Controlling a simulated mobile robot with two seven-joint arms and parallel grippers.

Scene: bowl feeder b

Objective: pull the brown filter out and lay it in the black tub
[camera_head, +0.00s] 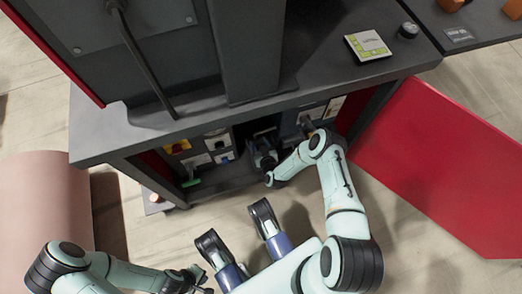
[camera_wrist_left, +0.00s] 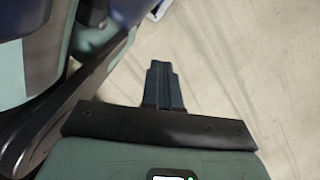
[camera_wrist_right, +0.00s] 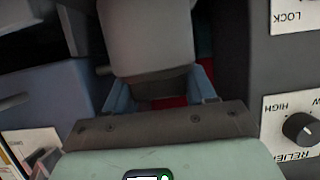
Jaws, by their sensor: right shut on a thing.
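My right gripper (camera_head: 262,158) reaches into the open cabinet under the grey bench. In the right wrist view its blue fingers (camera_wrist_right: 168,88) are shut on a grey-brown cylinder (camera_wrist_right: 148,40) with a dark brown end. It may be the brown filter, but shadow hides its true colour. In the head view the arm and gripper hide it. My left gripper (camera_head: 200,281) is low, over the floor outside the cabinet. In the left wrist view its fingertips (camera_wrist_left: 163,75) are together with nothing between them. I cannot make out the black tub.
Labelled panels flank the right gripper closely, one with a black knob (camera_wrist_right: 300,129). The cabinet's red door (camera_head: 440,165) stands open at right. The grey bench top (camera_head: 300,75) is above the right arm. A pink rounded object (camera_head: 35,215) stands at left. Floor in front is partly clear.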

